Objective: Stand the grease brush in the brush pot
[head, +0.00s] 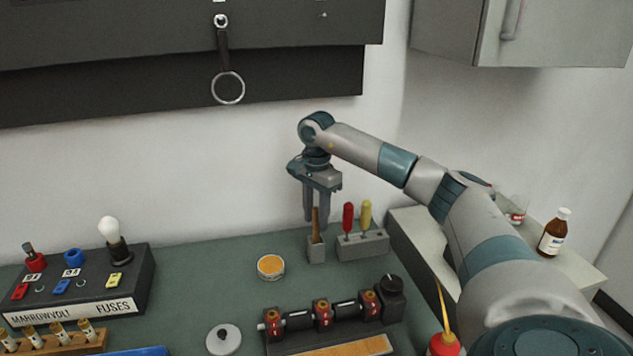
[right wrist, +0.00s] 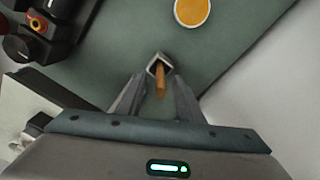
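The grease brush, a slim brown wooden handle (head: 316,222), stands in the small square grey brush pot (head: 316,253) near the back of the green bench. It looks nearly upright, leaning slightly; its lower end is hidden inside the pot. In the right wrist view the brush (right wrist: 160,82) rises from the pot's diamond-shaped mouth (right wrist: 153,66). My right gripper (head: 316,218) points down above the pot, its fingers on either side of the handle. In the right wrist view the gripper (right wrist: 158,92) is open, with gaps between fingers and handle. My left gripper is not in view.
A grey block holding red and yellow-handled tools (head: 362,245) stands close right of the pot. An open tin of orange grease (head: 271,267) lies to the left. A black device with red fittings (head: 325,318) is in front. The wall is close behind.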

